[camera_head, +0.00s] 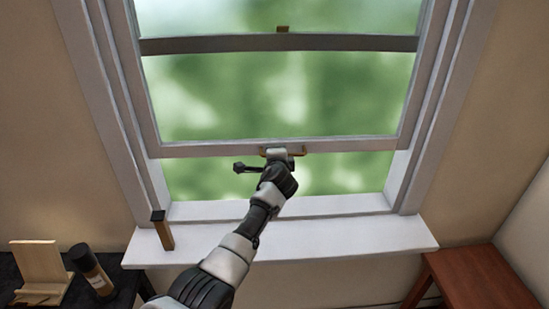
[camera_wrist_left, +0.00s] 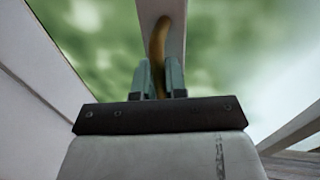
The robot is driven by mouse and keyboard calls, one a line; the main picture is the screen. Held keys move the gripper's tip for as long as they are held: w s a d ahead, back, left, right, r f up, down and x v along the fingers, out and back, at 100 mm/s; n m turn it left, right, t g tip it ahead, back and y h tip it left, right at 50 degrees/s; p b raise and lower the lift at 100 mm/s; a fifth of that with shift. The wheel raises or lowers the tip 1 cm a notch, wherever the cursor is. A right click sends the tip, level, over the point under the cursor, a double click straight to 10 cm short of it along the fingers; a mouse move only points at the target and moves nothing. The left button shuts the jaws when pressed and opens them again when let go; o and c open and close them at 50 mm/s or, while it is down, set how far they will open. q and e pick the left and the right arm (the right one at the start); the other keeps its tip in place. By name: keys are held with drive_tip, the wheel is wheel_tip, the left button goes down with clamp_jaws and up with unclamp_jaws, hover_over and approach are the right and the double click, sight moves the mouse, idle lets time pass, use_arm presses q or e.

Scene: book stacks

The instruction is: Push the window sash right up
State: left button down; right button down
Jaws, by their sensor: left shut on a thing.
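The window sash (camera_head: 205,149) has a white-grey frame and stands partly raised, with an open gap between its bottom rail and the sill. A brass handle (camera_head: 303,151) is on the bottom rail near its middle. My left gripper (camera_head: 279,154) is at this handle and covers most of it. In the left wrist view, the two fingers of the gripper (camera_wrist_left: 160,80) are shut on the curved brass handle (camera_wrist_left: 158,42), with the rail (camera_wrist_left: 173,12) beyond. My right gripper is not in view.
A wooden stick with a dark top (camera_head: 164,231) stands on the white sill (camera_head: 330,237) at the left. A dark table at lower left holds a wooden stand (camera_head: 40,266) and a dark cylinder (camera_head: 91,270). A red-brown table (camera_head: 478,280) is at lower right.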

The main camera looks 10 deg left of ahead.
use_arm(q)
drive_tip(key=c, duration=1.5)
unclamp_jaws()
drive_tip(key=shift+r, duration=0.25)
drive_tip(key=shift+o, duration=0.2)
drive_tip(key=shift+f, duration=0.1)
drive_tip(key=shift+s, duration=0.1)
drive_tip(key=b+v, duration=0.1)
drive_tip(key=v, duration=0.9)
drive_tip(key=shift+s, duration=0.3)
drive_tip(key=shift+d, duration=0.15)
